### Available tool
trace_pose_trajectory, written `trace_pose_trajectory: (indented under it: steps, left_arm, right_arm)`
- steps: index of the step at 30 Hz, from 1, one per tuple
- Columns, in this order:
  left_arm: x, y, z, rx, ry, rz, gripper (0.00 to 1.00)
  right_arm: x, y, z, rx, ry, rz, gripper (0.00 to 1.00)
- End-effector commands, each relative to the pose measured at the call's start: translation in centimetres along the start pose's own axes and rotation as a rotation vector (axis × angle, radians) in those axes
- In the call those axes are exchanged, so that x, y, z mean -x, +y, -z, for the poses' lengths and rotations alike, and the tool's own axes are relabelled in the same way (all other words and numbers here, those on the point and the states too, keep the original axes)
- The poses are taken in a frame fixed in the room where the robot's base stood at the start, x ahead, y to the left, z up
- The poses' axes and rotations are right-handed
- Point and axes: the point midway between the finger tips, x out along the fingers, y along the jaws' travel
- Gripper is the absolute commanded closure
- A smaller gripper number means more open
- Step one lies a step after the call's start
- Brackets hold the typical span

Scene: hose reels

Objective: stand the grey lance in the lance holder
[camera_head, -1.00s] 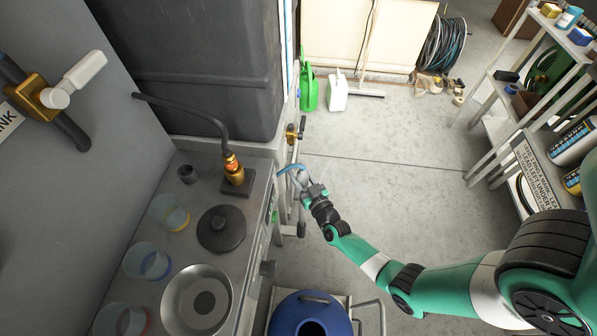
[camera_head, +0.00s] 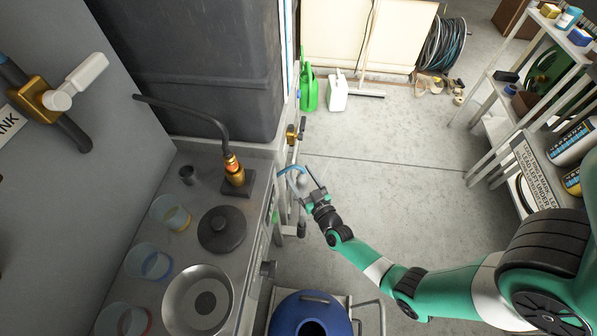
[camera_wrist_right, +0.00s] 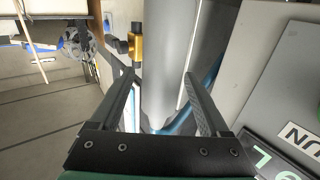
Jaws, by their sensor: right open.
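My right gripper (camera_head: 298,176) is open beside the front of the steel bench. In the right wrist view, a smooth grey cylinder (camera_wrist_right: 168,60), which looks like the grey lance, stands between the two spread fingers (camera_wrist_right: 163,100). I see gaps beside it, and the jaws are not closed on it. Its far end is hidden, and whether it sits in a holder I cannot tell. I cannot clearly make out the lance holder. My left gripper is not in view.
A blue hose (camera_head: 289,168) curves close to the gripper, near a brass valve (camera_head: 291,133). The steel bench (camera_head: 262,190) holds cups, a black lid and a bowl. A blue drum (camera_head: 285,318) stands below.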

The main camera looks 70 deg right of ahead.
Motion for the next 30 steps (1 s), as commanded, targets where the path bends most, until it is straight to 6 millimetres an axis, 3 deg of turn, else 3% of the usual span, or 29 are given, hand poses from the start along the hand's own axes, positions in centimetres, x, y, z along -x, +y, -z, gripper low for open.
trace_pose_trajectory:
  steps: [6, 12, 17, 30]
  left_arm:
    - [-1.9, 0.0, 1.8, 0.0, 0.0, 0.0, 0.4]
    - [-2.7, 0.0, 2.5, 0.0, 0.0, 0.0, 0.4]
    - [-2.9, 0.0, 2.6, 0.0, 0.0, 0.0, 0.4]
    - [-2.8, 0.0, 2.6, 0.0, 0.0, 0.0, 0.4]
  right_arm:
    - [5.2, -0.1, 0.5, 0.002, -0.003, 0.004, 0.2]
    - [9.0, -0.1, 0.3, 0.0, -0.001, 0.004, 0.2]
    - [10.1, 0.0, 0.2, 0.0, 0.002, 0.001, 0.2]
    - [10.1, 0.0, 0.1, 0.0, 0.002, 0.0, 0.2]
